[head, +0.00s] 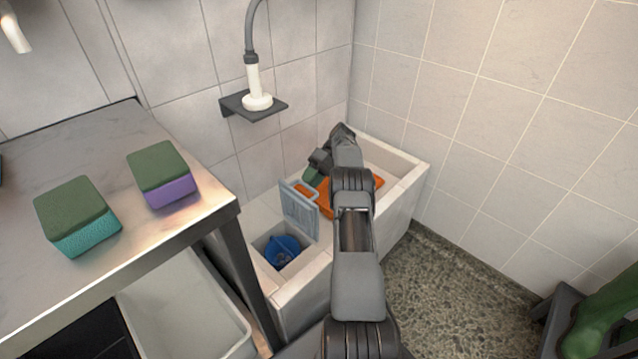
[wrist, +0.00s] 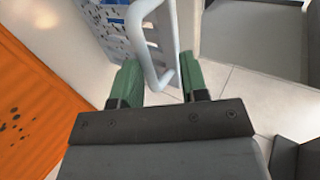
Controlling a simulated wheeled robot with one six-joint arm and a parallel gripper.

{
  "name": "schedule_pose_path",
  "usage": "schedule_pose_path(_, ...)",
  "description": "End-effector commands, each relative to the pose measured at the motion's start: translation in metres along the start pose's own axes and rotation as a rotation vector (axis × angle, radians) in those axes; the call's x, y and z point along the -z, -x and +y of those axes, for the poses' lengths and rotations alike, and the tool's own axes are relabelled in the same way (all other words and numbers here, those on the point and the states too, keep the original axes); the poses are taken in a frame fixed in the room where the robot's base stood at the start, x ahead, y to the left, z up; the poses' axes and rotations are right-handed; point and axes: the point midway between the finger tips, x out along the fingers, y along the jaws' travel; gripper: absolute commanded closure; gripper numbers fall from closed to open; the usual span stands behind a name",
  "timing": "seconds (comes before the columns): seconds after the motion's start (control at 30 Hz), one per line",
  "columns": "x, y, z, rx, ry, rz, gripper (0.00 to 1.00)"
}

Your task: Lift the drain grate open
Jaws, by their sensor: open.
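The drain grate (head: 300,214) is a pale grey-blue slotted panel. It stands raised, close to upright, beside a square opening in the white basin ledge. In the wrist view, the grate (wrist: 112,32) is at the top, and its looped handle (wrist: 150,62) reaches down between my fingers. My gripper (wrist: 160,78) has green fingertips. They are apart, one on each side of the handle; whether either touches it I cannot tell. In the head view, my arm hides part of the basin, and my gripper (head: 312,176) shows only partly, just behind the grate.
A blue object (head: 283,250) sits in the opening. An orange, dark-specked panel (head: 325,198) lies in the white basin (head: 405,163) under my arm. A metal table (head: 100,285) with two sponges (head: 78,216) (head: 162,174) stands left. A wall shelf (head: 235,104) holds a white nozzle.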

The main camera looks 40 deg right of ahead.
Motion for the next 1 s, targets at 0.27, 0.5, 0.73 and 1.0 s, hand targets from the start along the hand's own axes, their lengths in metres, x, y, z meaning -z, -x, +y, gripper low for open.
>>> schedule_pose_path(0.27, -0.022, 0.008, -0.037, -0.002, 0.000, 0.001, 0.60)
schedule_pose_path(0.5, -0.049, 0.009, -0.071, -0.001, -0.002, 0.001, 0.60)
schedule_pose_path(0.73, -0.077, 0.001, -0.094, -0.001, -0.001, 0.001, 0.60)
schedule_pose_path(1.0, -0.102, -0.006, -0.113, -0.002, 0.000, 0.001, 0.60)
